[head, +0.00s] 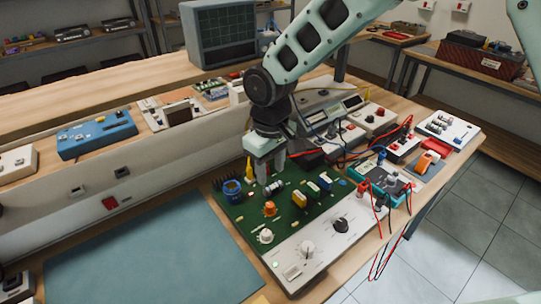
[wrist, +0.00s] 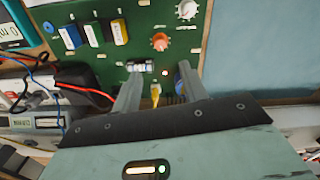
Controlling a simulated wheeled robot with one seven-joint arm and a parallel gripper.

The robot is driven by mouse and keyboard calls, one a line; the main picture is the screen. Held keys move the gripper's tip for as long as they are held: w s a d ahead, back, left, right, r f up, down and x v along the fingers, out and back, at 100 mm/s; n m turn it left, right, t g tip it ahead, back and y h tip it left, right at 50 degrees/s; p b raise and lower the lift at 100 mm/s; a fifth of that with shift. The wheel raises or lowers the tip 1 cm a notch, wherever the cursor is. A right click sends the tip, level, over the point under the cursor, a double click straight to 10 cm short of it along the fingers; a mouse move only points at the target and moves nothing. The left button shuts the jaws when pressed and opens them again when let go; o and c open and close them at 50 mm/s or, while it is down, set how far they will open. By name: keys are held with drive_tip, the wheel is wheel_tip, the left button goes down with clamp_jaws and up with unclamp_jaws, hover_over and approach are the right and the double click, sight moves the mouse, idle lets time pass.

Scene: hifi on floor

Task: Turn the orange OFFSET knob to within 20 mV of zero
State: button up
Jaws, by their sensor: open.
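The orange knob (head: 270,209) stands upright on the green circuit board (head: 237,222). It also shows in the wrist view (wrist: 160,41), ahead of the fingertips. My gripper (head: 270,190) points down over the board, behind the knob in the head view. In the wrist view my gripper (wrist: 161,77) has its two fingers apart, with nothing held between them. The knob is beyond the fingers and apart from them. The knob's label is not legible.
A white knob (head: 265,236) is near the orange one. Blue and yellow parts (head: 312,192) and a blue coil (head: 232,190) rise from the board. A white panel (head: 330,245) holds a black knob (head: 340,224). The blue mat (head: 150,258) is clear.

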drive_tip(key=shift+r, duration=2.25)
drive_tip(key=s+d+r, duration=0.1)
drive_tip(key=s+d, duration=0.3)
drive_tip(key=s, duration=0.4)
drive_tip(key=s+d+r, duration=0.1)
drive_tip(key=s+d, duration=0.2)
drive_tip(key=s, duration=0.5)
drive_tip(key=s+d+r+m, duration=0.1)
drive_tip(key=s+d, duration=0.3)
drive_tip(key=s, duration=0.4)
drive_tip(key=shift+d+r+y, duration=0.3)
drive_tip(key=shift+d+r, duration=0.05)
drive_tip(key=shift+r, duration=0.15)
drive_tip(key=shift+s, duration=0.1)
